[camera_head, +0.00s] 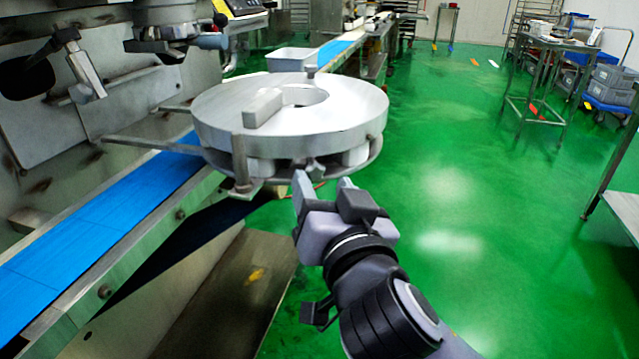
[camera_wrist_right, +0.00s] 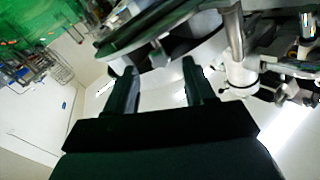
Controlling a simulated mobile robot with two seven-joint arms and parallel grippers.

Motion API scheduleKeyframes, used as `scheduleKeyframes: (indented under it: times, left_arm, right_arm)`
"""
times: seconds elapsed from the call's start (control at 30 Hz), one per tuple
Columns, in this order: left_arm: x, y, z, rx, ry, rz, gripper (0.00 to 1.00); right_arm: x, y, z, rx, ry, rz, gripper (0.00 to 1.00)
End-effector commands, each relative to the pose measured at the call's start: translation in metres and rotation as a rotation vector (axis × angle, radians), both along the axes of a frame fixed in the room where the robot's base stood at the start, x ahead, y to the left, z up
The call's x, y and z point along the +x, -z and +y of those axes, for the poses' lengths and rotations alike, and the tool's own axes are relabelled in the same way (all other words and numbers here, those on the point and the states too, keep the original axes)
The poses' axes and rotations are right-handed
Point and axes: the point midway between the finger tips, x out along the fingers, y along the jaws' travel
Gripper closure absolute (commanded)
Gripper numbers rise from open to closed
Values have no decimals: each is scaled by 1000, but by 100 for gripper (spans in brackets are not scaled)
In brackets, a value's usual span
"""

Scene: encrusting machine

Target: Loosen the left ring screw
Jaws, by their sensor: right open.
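A thick round metal ring (camera_head: 340,112) with a central hole sits on a flat metal support beside the machine, with a bar-shaped block on top. A small metal knob-like piece (camera_head: 314,168), possibly a ring screw, sticks out under its front edge. A metal post (camera_head: 241,160) stands at the ring's front left. I cannot tell for certain which part is the left ring screw. My right gripper (camera_head: 322,182) is open just below and in front of the ring's front edge, with nothing seen between its fingers. In the right wrist view its two fingers (camera_wrist_right: 160,82) are apart, pointing at the ring's underside. My left gripper is not in view.
A blue conveyor belt (camera_head: 85,235) runs beneath the ring's left side. The machine's metal body (camera_head: 140,100) fills the left. A grey bin (camera_head: 290,60) stands behind the ring. Green floor (camera_head: 460,190) is open to the right, with a metal trolley (camera_head: 545,85) farther back.

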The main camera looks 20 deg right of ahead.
Motion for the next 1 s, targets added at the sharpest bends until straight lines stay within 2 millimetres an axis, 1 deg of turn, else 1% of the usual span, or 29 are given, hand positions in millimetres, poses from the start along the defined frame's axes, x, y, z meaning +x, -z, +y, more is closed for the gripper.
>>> scheduleKeyframes:
  times: [0.03, 0.1, 0.2, 0.33, 0.57, 0.6, 0.67, 0.7, 0.73, 1.0]
  left_arm:
    - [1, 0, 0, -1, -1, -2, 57]
    - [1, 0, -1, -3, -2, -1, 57]
    - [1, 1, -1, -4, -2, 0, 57]
    - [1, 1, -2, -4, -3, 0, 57]
    - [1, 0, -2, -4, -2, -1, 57]
    - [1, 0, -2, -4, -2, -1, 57]
    - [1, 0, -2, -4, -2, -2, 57]
    - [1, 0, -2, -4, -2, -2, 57]
    - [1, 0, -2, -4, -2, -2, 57]
    - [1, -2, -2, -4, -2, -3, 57]
  right_arm:
    - [8, -1, -2, -3, 4, -3, 46]
    - [16, 0, -2, -3, 2, -1, 46]
    - [24, 0, -2, -3, 1, 1, 46]
    - [29, 0, -2, 0, 0, 0, 46]
    - [29, 0, -2, 0, 0, 1, 46]
    - [29, 0, -2, 0, 0, 1, 59]
    - [29, 0, -2, 0, 0, 1, 79]
    - [29, 0, -2, 0, 0, 1, 92]
    - [29, 0, -2, 0, 0, 1, 100]
    - [29, 0, -2, -16, 0, 3, 100]
